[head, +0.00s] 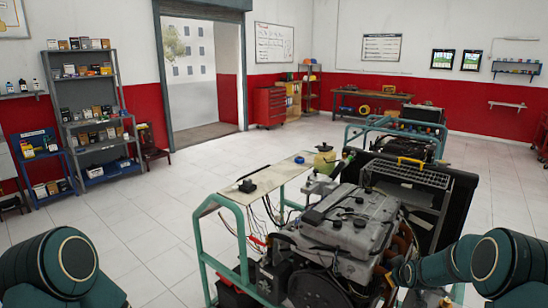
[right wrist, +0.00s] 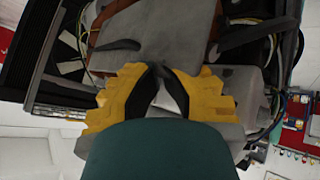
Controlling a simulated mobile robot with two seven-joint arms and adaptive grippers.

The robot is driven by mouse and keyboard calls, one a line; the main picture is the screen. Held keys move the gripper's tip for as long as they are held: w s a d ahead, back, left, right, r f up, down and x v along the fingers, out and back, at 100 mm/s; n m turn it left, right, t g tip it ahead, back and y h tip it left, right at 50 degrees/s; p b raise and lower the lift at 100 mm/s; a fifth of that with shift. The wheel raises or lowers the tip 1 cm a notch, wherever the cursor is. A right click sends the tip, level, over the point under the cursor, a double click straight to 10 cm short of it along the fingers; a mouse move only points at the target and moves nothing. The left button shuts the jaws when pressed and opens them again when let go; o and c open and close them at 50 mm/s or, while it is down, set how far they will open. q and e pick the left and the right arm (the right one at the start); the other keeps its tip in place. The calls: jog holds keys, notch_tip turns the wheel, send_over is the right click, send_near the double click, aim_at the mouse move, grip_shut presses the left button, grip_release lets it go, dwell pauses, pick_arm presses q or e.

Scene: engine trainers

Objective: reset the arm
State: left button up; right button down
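My right arm enters the head view from the lower right. Its yellow gripper (head: 388,277) is at the right side of the grey engine (head: 350,218), partly hidden by the engine and my arm. In the right wrist view, the yellow fingers with black pads (right wrist: 163,72) stand apart with a narrow gap and nothing held between them. A grey engine part (right wrist: 155,35) lies beyond the tips; contact cannot be told. My left arm shows at the lower left of the head view, but its gripper is out of view.
The engine sits in a green frame (head: 202,235) with a light top panel (head: 265,180), loose wires and a black radiator (head: 460,200). A second engine trainer (head: 405,140) stands behind. Shelves (head: 85,70) line the left wall. The tiled floor at left (head: 140,220) is clear.

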jog(key=s+a+f+m+g+y, duration=0.1)
jog(key=s+a+f+m+y, duration=0.1)
jog(key=s+a+f, duration=0.7)
jog(key=s+a+f+m+g+y+b, duration=0.1)
jog(key=s+a+f+m+g, duration=0.1)
jog(key=s+a, duration=0.8)
jog(key=s+a+f+m+g+y+b, duration=0.2)
jog(key=s+a+f, duration=0.3)
jog(key=s+a, duration=0.6)
jog(key=s+g, duration=0.1)
jog(key=s, duration=0.3)
jog(key=shift+a+g+y+b, duration=0.25)
jog(key=shift+g+y+b, duration=0.05)
jog(key=shift+g, duration=0.1)
